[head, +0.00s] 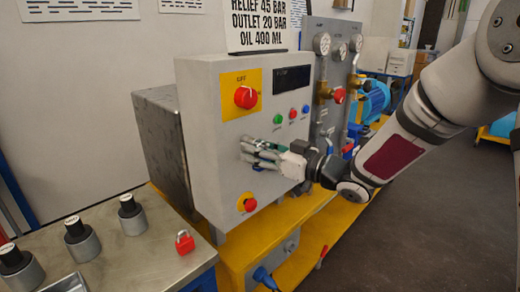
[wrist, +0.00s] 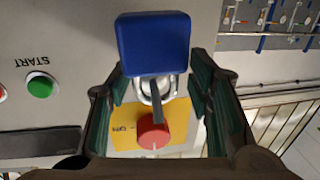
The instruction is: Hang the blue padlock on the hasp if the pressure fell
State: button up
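The blue padlock (wrist: 153,44) fills the space between the fingers of my gripper (wrist: 160,85) in the wrist view. The fingers lie along both its sides and appear shut on it. Its silver shackle (wrist: 143,96) points toward a red knob (wrist: 153,133) on a yellow plate. A grey bar (wrist: 158,102), probably the hasp, overlaps the shackle; I cannot tell whether the shackle is around it. In the head view my gripper (head: 256,155) is close to the grey panel, below the upper red knob (head: 245,97), and hides the padlock. The pressure gauges (head: 322,43) are too small to read.
The grey cabinet (head: 207,120) has a green button (head: 278,118) and a lower red knob (head: 248,204). A red padlock (head: 184,242) and several black-topped cylinders (head: 82,239) stand on the metal bench at lower left. A gauge board with valves is just right of the cabinet.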

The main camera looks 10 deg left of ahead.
jog(key=shift+d, duration=0.1)
jog(key=shift+s+d, duration=0.1)
jog(key=shift+d, duration=0.15)
jog(key=v, duration=1.1)
jog(key=d+r+m+t+h+p, duration=0.4)
jog(key=d+r+m+h, duration=0.15)
jog(key=d+h, duration=0.55)
jog(key=s+d+r+m+g+h+p, duration=0.1)
jog(key=s+d+r+m+h, duration=0.2)
jog(key=s+d+h, duration=0.3)
jog(key=s+a+m+g+y+p, duration=0.1)
jog(key=s+m+g+p, duration=0.2)
jog(key=s, duration=2.4)
jog(key=g+p, duration=0.1)
jog(key=g, duration=0.3)
jog(key=shift+f+g, duration=0.3)
jog(key=shift+f, duration=0.05)
jog(key=shift+s+a+m, duration=0.1)
jog(key=shift+m, duration=0.15)
